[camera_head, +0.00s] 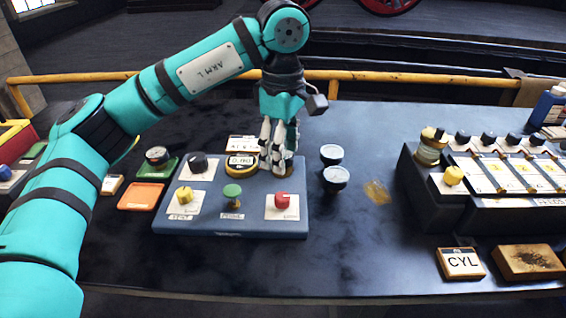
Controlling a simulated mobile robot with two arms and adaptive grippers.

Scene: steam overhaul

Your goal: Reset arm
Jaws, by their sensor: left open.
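My left arm comes in from the left, bends at the top and points down. My left gripper (277,155) is open over the back right part of a blue control panel (258,225). Its fingers point down beside a round yellow-rimmed gauge reading about 0.80 (240,162). I see nothing held between the fingers; whether they touch the panel I cannot tell. The panel also bears a black knob (198,162), a yellow knob (184,194), a green mushroom button (232,191) and a red knob (282,200). My right gripper is not in view.
Two dark round knobs with pale tops (335,178) stand right of the panel. A dark console (485,215) with several knobs fills the right. A CYL box (460,263) and a brown block (528,261) lie in front. A yellow rail (400,78) runs behind. The table's front middle is clear.

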